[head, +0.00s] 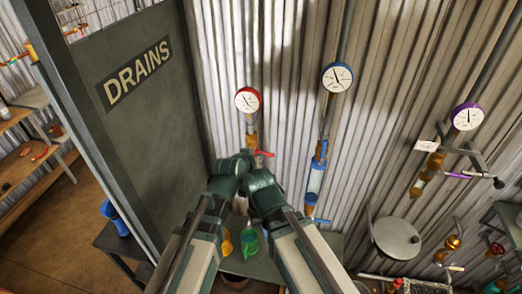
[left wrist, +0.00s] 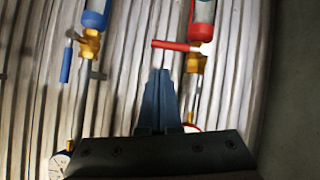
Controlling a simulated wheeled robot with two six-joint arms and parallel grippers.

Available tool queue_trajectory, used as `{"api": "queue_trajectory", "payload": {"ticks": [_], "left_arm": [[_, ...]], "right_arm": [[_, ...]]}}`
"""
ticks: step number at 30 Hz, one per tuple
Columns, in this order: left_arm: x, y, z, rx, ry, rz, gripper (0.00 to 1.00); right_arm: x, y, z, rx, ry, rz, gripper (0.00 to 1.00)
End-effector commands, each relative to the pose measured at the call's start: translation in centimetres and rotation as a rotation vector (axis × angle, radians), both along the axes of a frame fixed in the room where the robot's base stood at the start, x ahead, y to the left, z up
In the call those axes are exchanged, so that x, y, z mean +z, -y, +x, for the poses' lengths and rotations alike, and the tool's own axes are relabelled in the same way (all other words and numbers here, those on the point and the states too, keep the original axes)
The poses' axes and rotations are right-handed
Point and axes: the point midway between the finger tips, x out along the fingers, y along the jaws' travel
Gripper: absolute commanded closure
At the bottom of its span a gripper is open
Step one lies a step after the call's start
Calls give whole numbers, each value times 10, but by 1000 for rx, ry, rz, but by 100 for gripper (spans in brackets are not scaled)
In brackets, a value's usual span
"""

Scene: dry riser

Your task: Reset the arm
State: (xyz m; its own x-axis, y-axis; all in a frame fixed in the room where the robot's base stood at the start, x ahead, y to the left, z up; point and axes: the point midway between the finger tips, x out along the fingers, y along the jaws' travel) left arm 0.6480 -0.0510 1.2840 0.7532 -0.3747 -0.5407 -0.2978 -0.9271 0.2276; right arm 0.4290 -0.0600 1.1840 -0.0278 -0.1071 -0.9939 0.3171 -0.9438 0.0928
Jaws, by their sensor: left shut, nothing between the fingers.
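My left gripper (left wrist: 157,73) shows in the left wrist view with its blue fingers together and nothing between them. It points at the corrugated wall, near a red lever (left wrist: 178,46) on a brass valve (left wrist: 195,64). The fingertips look just below that lever in the picture; I cannot tell whether they touch. The gripper fingers cannot be made out there. My right gripper is not identifiable in either view.
A DRAINS door panel (head: 140,110) stands at the left. Red (head: 247,99), blue (head: 336,77) and purple (head: 466,116) gauges line the corrugated wall (head: 300,50). A blue lever (left wrist: 66,62) sits left of the fingers. A green can (head: 250,244) stands below my arm.

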Motion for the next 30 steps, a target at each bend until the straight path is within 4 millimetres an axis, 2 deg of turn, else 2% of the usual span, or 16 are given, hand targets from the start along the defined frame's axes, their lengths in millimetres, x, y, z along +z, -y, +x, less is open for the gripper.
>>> {"api": "queue_trajectory", "payload": {"ticks": [1,10,13,17,18,21,25,30], "left_arm": [[4,-2,-4,0,0,0,100],[2,-3,-5,1,-5,3,100],[-8,-19,-10,11,-54,34,100],[-41,-70,-31,44,-229,129,100],[-51,-88,-42,57,-295,161,100],[-71,-128,-68,89,-444,225,100],[-86,-167,-100,124,-604,283,100],[-96,-208,-142,169,-789,333,100]], "right_arm": [[4,0,0,-1,0,0,100],[3,0,0,-1,0,0,100],[3,0,0,-1,0,0,100],[3,0,0,-1,0,0,100],[3,0,0,-1,0,0,100],[3,0,0,-1,0,0,100],[3,0,0,-1,0,0,100],[3,0,0,-1,0,0,100]]}}
